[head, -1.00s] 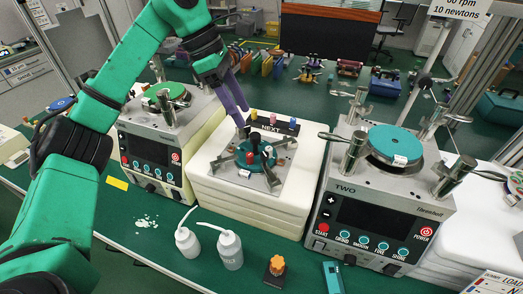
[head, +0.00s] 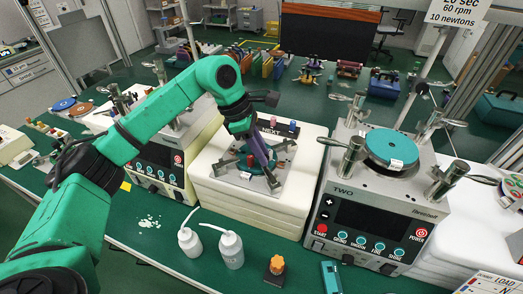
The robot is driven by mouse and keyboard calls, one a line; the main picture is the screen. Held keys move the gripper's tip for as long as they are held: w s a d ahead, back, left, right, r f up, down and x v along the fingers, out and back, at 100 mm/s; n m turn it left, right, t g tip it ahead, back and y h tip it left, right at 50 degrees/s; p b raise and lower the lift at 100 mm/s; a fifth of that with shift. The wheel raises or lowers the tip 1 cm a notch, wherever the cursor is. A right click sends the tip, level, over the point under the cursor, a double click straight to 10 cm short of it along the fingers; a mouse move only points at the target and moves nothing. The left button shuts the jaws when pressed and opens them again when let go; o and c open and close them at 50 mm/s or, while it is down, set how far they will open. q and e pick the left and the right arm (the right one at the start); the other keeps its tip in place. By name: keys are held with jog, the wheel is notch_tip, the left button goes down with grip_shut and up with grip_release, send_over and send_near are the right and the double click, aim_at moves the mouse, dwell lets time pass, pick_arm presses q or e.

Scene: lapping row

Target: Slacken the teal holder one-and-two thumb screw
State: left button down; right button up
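The teal holder (head: 281,152) sits on a grey plate on a stack of white pads (head: 247,197), beside a black NEXT label. It has grey metal arms around it and a red piece near its middle. My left gripper (head: 270,180) reaches down over the holder from above, its purple fingers covering much of it. The fingertips are at the near side of the holder. I cannot tell whether they touch a thumb screw or how far apart they are. The one-and-two thumb screw is not distinguishable. My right gripper is not in view.
Machine TWO (head: 370,222) with a teal disc (head: 391,147) and metal posts stands close on the right. Another machine (head: 158,165) stands on the left. Two white bottles (head: 231,250), an orange knob (head: 277,265) and a teal block (head: 331,275) stand in front.

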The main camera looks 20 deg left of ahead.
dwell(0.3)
pick_arm(q)
jog(key=n+t+b, duration=0.1)
jog(key=n+b, duration=0.1)
jog(key=n, duration=0.1)
jog(key=shift+s, duration=0.1)
jog(key=n+t+b, duration=0.1)
jog(key=n, duration=0.1)
jog(key=n+y+b, duration=0.1)
jog(key=n, duration=0.1)
jog(key=shift+s+d+n+t+y, duration=0.2)
jog(key=shift+n+t+y, duration=0.1)
jog(key=shift+n+t, duration=0.1)
jog(key=n+y+b, duration=0.1)
jog(key=n, duration=0.1)
jog(key=n+b, duration=0.1)
jog(key=n, duration=0.2)
jog(key=shift+d+t+y, duration=0.2)
jog(key=shift+t+y, duration=0.2)
jog(key=n+y+b, duration=0.1)
jog(key=n, duration=0.4)
jog(key=shift+d+y+b, duration=0.15)
jog(key=shift+y+b, duration=0.2)
jog(key=shift+y, duration=0.05)
jog(key=c, duration=0.7)
grip_release()
jog(key=shift+r, duration=0.1)
